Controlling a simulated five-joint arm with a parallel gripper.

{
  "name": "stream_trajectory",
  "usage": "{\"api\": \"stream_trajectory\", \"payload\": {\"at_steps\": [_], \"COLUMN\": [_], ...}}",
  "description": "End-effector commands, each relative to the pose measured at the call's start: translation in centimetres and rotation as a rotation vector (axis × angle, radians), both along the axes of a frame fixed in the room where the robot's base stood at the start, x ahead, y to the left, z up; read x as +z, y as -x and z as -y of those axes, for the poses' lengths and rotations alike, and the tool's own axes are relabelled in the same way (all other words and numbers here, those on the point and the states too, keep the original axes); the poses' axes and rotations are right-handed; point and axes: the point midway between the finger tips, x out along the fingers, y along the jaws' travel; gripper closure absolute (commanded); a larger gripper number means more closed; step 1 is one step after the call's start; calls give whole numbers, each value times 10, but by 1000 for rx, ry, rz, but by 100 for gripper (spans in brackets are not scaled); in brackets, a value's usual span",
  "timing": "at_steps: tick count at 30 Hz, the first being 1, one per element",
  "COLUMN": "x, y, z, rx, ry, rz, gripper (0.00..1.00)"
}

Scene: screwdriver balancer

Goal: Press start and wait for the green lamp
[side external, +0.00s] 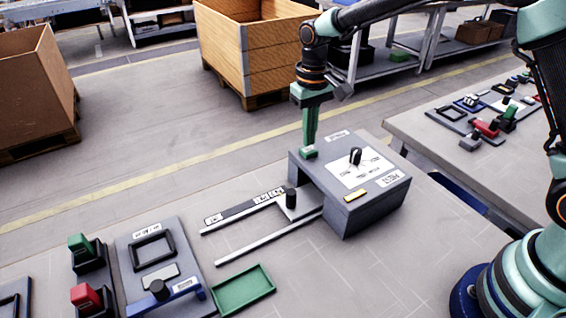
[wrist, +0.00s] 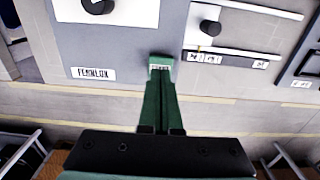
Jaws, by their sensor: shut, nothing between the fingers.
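The grey balancer box (side external: 345,215) stands on the table in the middle of the side view. A green start button (side external: 308,153) with a pale label sits at its back left corner; it also shows in the wrist view (wrist: 160,61). My gripper (side external: 309,144) points straight down, shut and empty, with its tips at the button. They look in contact, but I cannot tell how far the button is pressed. A small amber-yellow bar (side external: 356,195), possibly the lamp, is at the box's front top edge. I see no lit green lamp.
A black dial (side external: 355,156) is on the box's white panel. A slide with a black knob (side external: 291,198) and rails extends left. A green tray (side external: 243,290), a fixture plate (side external: 160,262) and green and red blocks (side external: 87,297) stand front left.

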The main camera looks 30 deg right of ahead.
Motion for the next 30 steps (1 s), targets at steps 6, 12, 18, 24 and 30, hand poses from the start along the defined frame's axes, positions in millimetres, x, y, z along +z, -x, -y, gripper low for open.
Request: {"api": "stream_trajectory", "payload": {"at_steps": [6, 12, 18, 24, 30], "x": [16, 31, 46, 54, 54], "y": [-1, 0, 0, 0, 0], "z": [0, 0, 0, 0, 0], "rx": [0, 0, 0, 0, 0], "ry": [0, 0, 0, 0, 0], "rz": [2, 2, 2, 0, 0], "gripper": [100, 100, 100, 100, 100]}}
